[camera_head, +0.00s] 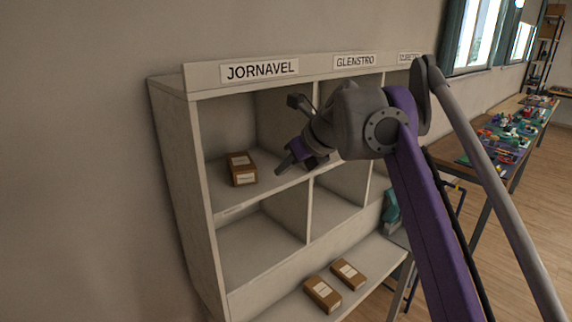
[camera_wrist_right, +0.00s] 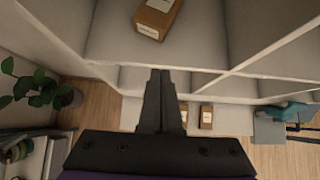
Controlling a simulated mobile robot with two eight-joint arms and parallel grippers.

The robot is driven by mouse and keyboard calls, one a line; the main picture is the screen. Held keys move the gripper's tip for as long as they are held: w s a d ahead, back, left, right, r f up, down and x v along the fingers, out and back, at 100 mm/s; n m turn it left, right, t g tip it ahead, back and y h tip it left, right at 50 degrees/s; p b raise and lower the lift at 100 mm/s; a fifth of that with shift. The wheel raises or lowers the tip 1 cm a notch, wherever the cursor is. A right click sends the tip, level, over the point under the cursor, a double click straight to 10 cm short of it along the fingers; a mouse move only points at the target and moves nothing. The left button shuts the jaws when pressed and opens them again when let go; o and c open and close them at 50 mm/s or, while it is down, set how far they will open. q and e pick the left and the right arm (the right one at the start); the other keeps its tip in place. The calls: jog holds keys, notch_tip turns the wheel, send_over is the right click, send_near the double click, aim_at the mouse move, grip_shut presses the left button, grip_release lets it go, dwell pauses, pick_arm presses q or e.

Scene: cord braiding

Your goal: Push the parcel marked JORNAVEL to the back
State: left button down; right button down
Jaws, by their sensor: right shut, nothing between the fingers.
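A brown parcel (camera_head: 242,168) with white labels lies in the upper left compartment of the shelf unit (camera_head: 173,150), under the JORNAVEL sign (camera_head: 260,70). The writing on the parcel is too small to read. It also shows at the top of the right wrist view (camera_wrist_right: 157,17). My right gripper (camera_head: 279,172) is at the front of that compartment, to the right of the parcel and apart from it. Its fingers (camera_wrist_right: 160,73) are shut together and empty. My left gripper is not in view.
Two more parcels (camera_head: 322,294) (camera_head: 348,273) lie on the low front ledge. An upright divider (camera_head: 285,118) bounds the compartment on the right, towards the GLENSTRO column (camera_head: 355,61). The space behind the parcel looks clear. A potted plant (camera_wrist_right: 35,85) stands at left in the wrist view.

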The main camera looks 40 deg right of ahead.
aim_at(256, 176)
jog(key=w+f, duration=0.1)
jog(key=w, duration=0.1)
jog(key=w+f, duration=0.1)
jog(key=w, duration=0.2)
jog(key=w+f, duration=0.2)
jog(key=shift+w+a, duration=0.25)
jog(key=shift+a, duration=0.15)
jog(key=shift+w, duration=0.35)
jog(key=shift+s, duration=0.1)
jog(key=shift+r, duration=0.1)
